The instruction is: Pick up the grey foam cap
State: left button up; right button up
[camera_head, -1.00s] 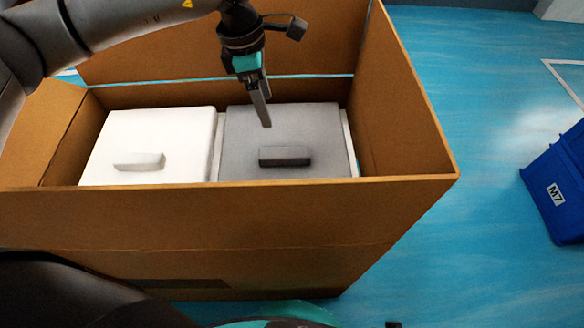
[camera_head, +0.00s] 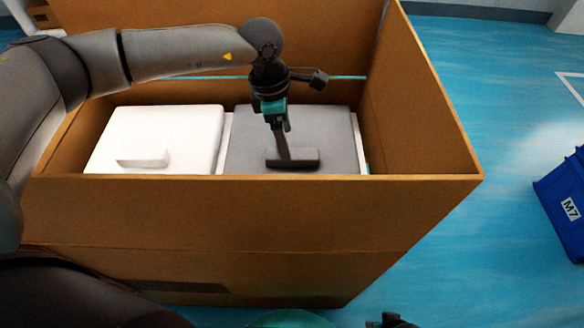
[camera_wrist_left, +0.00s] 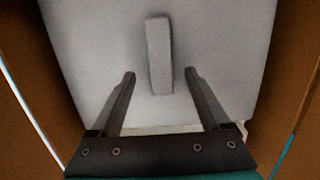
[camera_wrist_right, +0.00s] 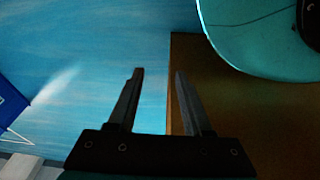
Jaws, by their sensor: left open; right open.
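The grey foam cap (camera_head: 330,133) lies in the right half of the cardboard box, with a raised bar-shaped handle (camera_head: 306,158) on top. My left gripper (camera_head: 284,161) points down at this handle in the head view. In the left wrist view the cap (camera_wrist_left: 220,45) fills the middle, and its handle (camera_wrist_left: 158,55) runs lengthwise between and beyond the two fingertips of my left gripper (camera_wrist_left: 160,74). The fingers are open, with gaps to the handle on both sides. My right gripper (camera_wrist_right: 158,72) is open and empty, away from the cap, above the floor and box side.
The cardboard box (camera_head: 240,215) has high walls around the cap. A white foam cap (camera_head: 165,130) with its own handle sits left of the grey one. A blue crate (camera_head: 566,205) marked M7 stands on the blue floor at right. Floor between box and crate is clear.

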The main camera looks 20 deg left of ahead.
aim_at(292, 154)
pick_arm(q)
jog(key=shift+d+f+b, duration=0.25)
jog(key=shift+f+b, duration=0.1)
jog(key=shift+f, duration=0.4)
jog(key=shift+d+f+b, duration=0.2)
jog(key=shift+f+b, duration=0.1)
jog(key=shift+f, duration=0.45)
jog(key=shift+w+d+f+b, duration=0.15)
jog(key=shift+f+b, duration=0.2)
jog(key=shift+f, duration=0.65)
pick_arm(e)
jog(key=shift+w+a+r, duration=0.3)
jog(key=shift+r, duration=0.4)
jog(key=shift+w+a+r, duration=0.25)
jog(key=shift+w+r, duration=0.1)
jog(key=shift+r, duration=0.3)
jog(key=shift+w+a+r, duration=0.3)
jog(key=shift+r, duration=0.4)
pick_arm(q)
grip_shut()
